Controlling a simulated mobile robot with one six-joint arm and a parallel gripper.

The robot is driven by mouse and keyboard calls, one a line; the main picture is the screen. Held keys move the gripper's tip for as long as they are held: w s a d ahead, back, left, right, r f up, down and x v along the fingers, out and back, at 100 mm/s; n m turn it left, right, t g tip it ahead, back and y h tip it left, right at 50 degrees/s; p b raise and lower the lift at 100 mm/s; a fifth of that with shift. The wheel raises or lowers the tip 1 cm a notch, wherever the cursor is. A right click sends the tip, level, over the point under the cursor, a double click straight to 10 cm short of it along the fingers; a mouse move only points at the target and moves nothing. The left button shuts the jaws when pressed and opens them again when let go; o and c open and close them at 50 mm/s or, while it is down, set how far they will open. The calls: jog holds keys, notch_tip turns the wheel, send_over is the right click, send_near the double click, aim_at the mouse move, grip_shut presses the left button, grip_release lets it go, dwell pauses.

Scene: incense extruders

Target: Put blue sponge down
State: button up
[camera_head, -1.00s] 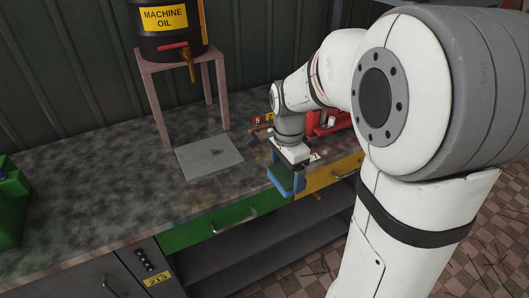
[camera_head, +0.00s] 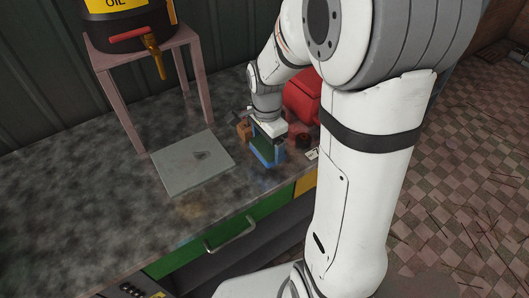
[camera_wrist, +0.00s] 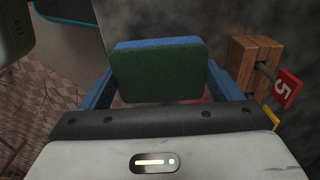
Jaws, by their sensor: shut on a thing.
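The blue sponge (camera_wrist: 157,72) has a dark green scouring face and a blue edge. In the wrist view it sits between the two blue fingers of my gripper (camera_wrist: 160,84), which is shut on it. In the head view the sponge (camera_head: 266,147) shows as a green patch between the blue fingers of my gripper (camera_head: 268,155), over the front part of the worktop (camera_head: 215,207). I cannot tell whether the sponge or fingertips touch the worktop.
A grey plate (camera_head: 190,165) lies left of my gripper. A pink stand (camera_head: 112,92) carries an oil drum (camera_head: 128,22) behind it. A red object (camera_head: 302,98) stands behind right. The worktop's front left is clear.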

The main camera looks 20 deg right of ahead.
aim_at(268, 154)
jog(key=shift+f, duration=2.05)
jog(key=shift+s+f, duration=0.1)
jog(key=o, duration=0.7)
